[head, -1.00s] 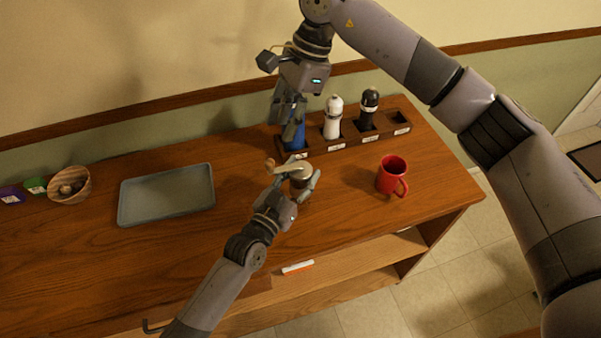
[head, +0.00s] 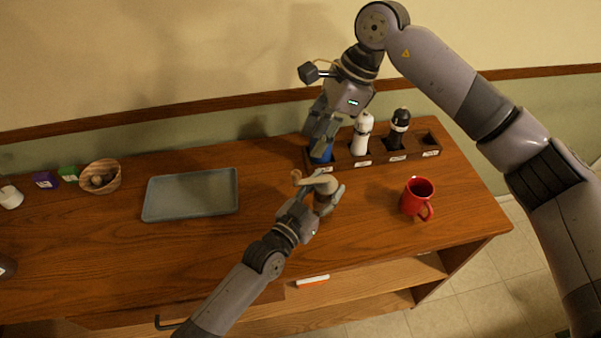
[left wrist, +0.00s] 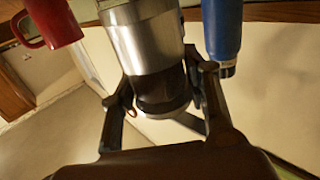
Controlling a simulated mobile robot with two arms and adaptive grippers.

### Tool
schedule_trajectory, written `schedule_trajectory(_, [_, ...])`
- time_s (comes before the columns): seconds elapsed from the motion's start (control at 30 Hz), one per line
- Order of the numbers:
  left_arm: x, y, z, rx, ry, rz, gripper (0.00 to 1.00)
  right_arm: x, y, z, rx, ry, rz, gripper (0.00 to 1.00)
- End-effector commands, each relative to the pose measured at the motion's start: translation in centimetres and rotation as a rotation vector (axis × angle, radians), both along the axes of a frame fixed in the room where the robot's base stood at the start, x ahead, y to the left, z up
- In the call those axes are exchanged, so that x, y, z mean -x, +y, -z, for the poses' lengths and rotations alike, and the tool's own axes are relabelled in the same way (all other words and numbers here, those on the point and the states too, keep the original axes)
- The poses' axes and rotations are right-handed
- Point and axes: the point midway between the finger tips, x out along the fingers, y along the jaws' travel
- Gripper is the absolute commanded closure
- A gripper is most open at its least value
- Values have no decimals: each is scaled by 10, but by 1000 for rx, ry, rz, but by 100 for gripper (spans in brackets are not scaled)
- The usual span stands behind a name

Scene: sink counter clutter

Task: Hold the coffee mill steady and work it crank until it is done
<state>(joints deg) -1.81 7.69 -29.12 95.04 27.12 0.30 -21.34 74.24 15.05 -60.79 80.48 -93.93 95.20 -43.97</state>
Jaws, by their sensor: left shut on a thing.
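The coffee mill (head: 322,184) stands near the counter's front edge, its pale crank arm pointing left to a brownish knob (head: 297,176). In the left wrist view the mill is a silver cylinder (left wrist: 148,45) with a dark lower part between the fingers. My left gripper (head: 324,204) is shut around the mill's body; whether the mill touches the counter I cannot tell. My right gripper (head: 319,145) is behind and above the mill, apart from the crank, in front of the blue bottle (head: 321,155); how far its fingers are open is unclear.
A dark rack (head: 372,160) holds the blue bottle, a white mill (head: 362,136) and a black mill (head: 397,132). A red mug (head: 416,197) stands right, a grey tray (head: 190,215) left, with a wooden bowl (head: 101,178) beyond it. Counter between tray and mill is clear.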

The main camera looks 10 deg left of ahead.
Motion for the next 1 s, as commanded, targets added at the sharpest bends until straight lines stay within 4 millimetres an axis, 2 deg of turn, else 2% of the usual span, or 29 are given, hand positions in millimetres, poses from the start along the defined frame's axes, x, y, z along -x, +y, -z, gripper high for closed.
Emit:
schedule_trajectory(0.3, [0,0,0,0,0,1,98,7,23,56,0,5,-3,62])
schedule_trajectory(0.5, [0,0,0,0,0,0,98,11,35,87,1,3,-3,62])
schedule_trajectory(0.7, [0,0,0,0,0,0,98,12,41,102,0,1,-3,62])
schedule_trajectory(1.0, [0,0,0,0,0,0,98,12,42,104,1,0,-4,62])
